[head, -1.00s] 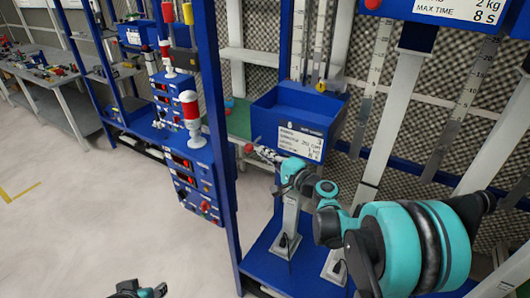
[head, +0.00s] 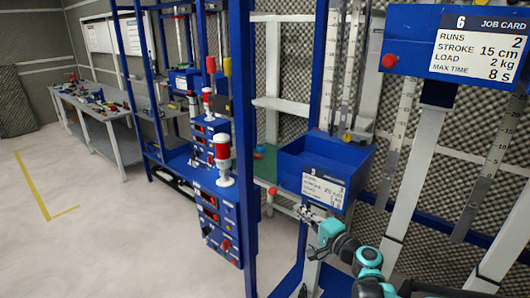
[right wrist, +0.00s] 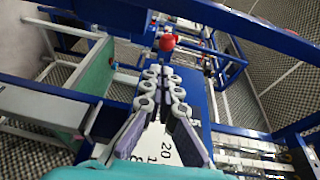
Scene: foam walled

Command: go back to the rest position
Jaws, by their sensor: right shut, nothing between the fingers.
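My right gripper (head: 308,213) is in the lower middle of the head view, in front of the labelled face of a blue bin (head: 318,165). Its fingers point left, and in the right wrist view they are together (right wrist: 167,76) with nothing between them. A red ball knob (head: 273,191) is left of the fingertips, and in the right wrist view it sits beyond them (right wrist: 167,42), apart from them. My left gripper is out of view.
A blue frame post (head: 243,130) stands left of the bin. Further left is a blue control panel with a red-and-white signal lamp (head: 223,155). A job card board (head: 462,42) hangs upper right. Pale floor (head: 110,220) is clear at left.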

